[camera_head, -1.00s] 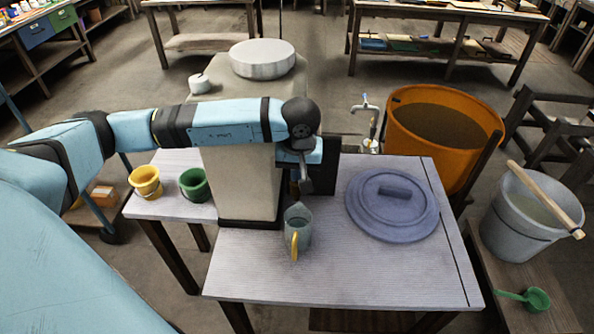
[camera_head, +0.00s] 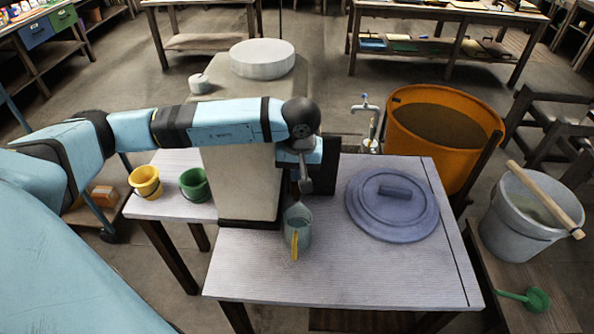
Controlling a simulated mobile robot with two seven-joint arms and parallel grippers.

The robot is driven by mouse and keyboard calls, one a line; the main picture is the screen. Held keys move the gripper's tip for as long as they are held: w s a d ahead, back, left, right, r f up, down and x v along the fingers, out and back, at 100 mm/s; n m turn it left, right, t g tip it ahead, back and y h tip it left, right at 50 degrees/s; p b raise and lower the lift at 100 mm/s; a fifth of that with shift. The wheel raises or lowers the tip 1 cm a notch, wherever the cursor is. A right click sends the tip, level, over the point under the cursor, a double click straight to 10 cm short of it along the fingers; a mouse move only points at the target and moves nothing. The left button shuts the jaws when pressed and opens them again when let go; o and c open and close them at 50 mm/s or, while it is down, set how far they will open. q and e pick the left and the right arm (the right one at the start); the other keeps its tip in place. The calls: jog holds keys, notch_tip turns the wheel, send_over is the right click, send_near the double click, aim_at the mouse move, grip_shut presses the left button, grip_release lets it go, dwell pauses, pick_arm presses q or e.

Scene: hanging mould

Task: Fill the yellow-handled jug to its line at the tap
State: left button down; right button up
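The jug (camera_head: 304,224) is a grey-blue, see-through vessel with a yellow handle (camera_head: 295,246) facing the front. It stands on the grey ribbed table, left of the lid. My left gripper (camera_head: 305,186) points down at the back of the jug, close above its rim. The fingers overlap in this view, so I cannot tell their gap or whether they touch the jug. A line on the jug and the water level inside cannot be made out. My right gripper is not in view.
A round blue-grey lid (camera_head: 415,218) lies on the table (camera_head: 350,278) right of the jug. An orange tub (camera_head: 406,121) stands behind. Yellow (camera_head: 146,185) and green (camera_head: 194,188) buckets are at left. A grey bucket (camera_head: 520,222) and green ladle (camera_head: 537,299) are at right.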

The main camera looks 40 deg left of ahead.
pick_arm(q)
jog(key=shift+s+f, duration=0.25)
jog(key=shift+f, duration=0.35)
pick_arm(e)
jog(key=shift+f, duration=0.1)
pick_arm(q)
jog(key=r, duration=0.1)
jog(key=r+p, duration=0.1)
jog(key=r, duration=0.1)
jog(key=r+p, duration=0.1)
jog(key=r, duration=0.1)
jog(key=shift+w+d+r, duration=0.1)
jog(key=shift+w+r, duration=0.05)
jog(key=shift+w, duration=0.2)
notch_tip(320, 180, up, 10)
jog(key=s+d+b, duration=0.1)
jog(key=b, duration=0.1)
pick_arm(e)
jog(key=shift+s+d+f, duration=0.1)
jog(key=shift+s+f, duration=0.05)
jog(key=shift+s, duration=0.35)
pick_arm(q)
jog(key=shift+d, duration=0.1)
